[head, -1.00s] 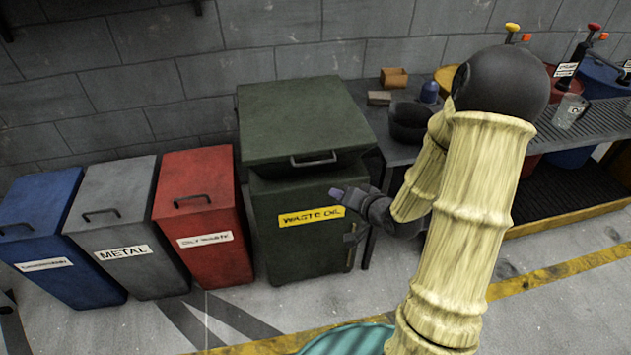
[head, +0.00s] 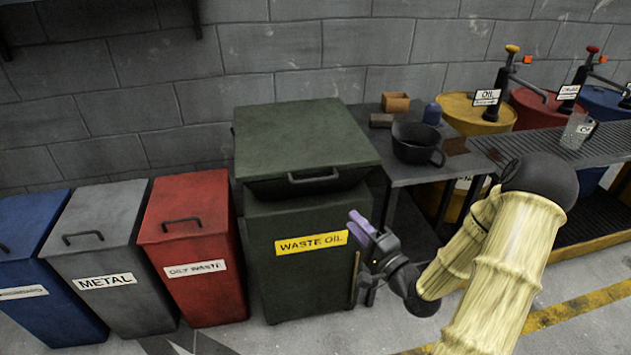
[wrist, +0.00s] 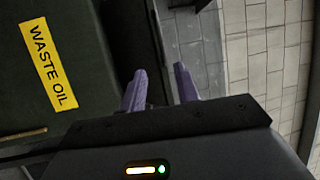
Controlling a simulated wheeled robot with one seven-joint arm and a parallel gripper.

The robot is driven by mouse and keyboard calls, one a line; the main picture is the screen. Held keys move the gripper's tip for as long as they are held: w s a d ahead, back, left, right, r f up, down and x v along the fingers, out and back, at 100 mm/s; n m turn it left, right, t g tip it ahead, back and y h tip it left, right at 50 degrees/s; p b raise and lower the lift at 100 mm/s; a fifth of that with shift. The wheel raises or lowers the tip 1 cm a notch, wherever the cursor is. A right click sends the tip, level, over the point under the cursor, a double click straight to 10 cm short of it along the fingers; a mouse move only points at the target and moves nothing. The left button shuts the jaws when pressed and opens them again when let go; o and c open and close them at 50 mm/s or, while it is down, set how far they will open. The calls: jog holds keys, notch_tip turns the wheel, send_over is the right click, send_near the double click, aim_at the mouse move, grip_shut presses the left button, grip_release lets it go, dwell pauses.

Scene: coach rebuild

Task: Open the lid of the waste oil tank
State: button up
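The waste oil tank (head: 290,285) is a dark green box with a yellow "WASTE OIL" label. Its green lid (head: 300,135) lies shut on top, with a dark bar handle (head: 313,177) at the lid's front edge. My gripper (head: 360,223) is in front of the tank's right side, right of the label and lower than the handle, holding nothing. In the wrist view its two purple fingers (wrist: 158,88) stand apart with a gap between them. The tank's front and label (wrist: 48,62) fill the left of that view. The lid handle is not clear there.
Red (head: 195,250), grey (head: 105,260) and blue (head: 30,270) bins stand left of the tank. A workbench (head: 405,170) with a dark pot (head: 417,143) stands close on the right. Oil drums (head: 480,115) are farther right. Floor shows in front.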

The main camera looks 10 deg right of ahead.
aim_at(315, 180)
jog(key=b+x, duration=0.1)
jog(key=x, duration=1.6)
jog(key=shift+c, duration=0.2)
grip_shut()
